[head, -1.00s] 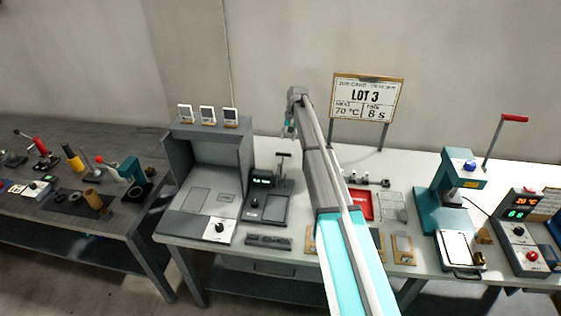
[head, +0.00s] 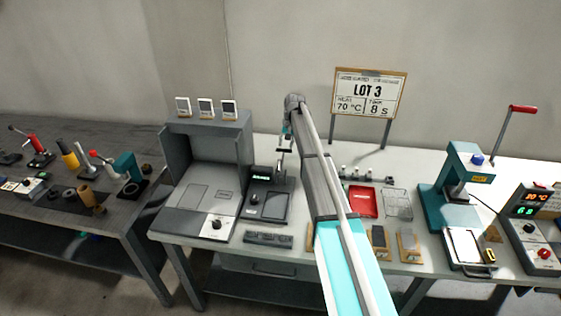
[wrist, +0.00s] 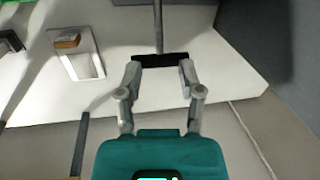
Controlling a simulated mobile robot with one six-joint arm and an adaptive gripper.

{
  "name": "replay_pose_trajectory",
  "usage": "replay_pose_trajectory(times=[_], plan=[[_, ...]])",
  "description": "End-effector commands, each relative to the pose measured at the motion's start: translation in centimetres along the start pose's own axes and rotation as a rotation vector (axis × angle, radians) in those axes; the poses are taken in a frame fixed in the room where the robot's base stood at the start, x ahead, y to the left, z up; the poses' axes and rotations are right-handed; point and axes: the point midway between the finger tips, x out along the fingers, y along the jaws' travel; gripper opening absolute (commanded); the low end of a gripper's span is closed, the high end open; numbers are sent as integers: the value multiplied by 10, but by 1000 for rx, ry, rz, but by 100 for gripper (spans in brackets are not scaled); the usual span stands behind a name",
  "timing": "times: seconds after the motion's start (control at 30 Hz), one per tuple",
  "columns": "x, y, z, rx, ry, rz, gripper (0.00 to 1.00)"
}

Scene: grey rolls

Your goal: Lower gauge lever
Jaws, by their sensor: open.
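The gauge (head: 269,206) is a dark bench device with a small lit green display, standing left of my arm in the head view. Its lever has a black crossbar handle (wrist: 160,60) on a thin grey rod, which shows upright behind the gauge's plate in the head view (head: 281,163). My gripper (wrist: 161,68) is open in the wrist view, with its two fingertips near the two ends of the crossbar. I cannot tell whether they touch it. In the head view my gripper (head: 287,135) is small and hangs just above the lever top.
A grey hooded booth (head: 208,150) stands close left of the gauge. A LOT 3 sign (head: 369,94) stands behind. Right of my arm are a red tray (head: 363,202), a wire basket (head: 397,204) and a teal press (head: 450,190). A dark rack (head: 268,238) lies in front.

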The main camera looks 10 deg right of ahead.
Motion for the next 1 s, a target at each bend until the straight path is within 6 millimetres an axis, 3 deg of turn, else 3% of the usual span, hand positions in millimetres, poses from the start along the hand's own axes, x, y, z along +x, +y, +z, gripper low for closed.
replay_pose_trajectory(times=[0.6, 1.0], plan=[[53, 2, 0, 1, 0, 0, 48], [72, 1, 0, 2, 0, 0, 48]])
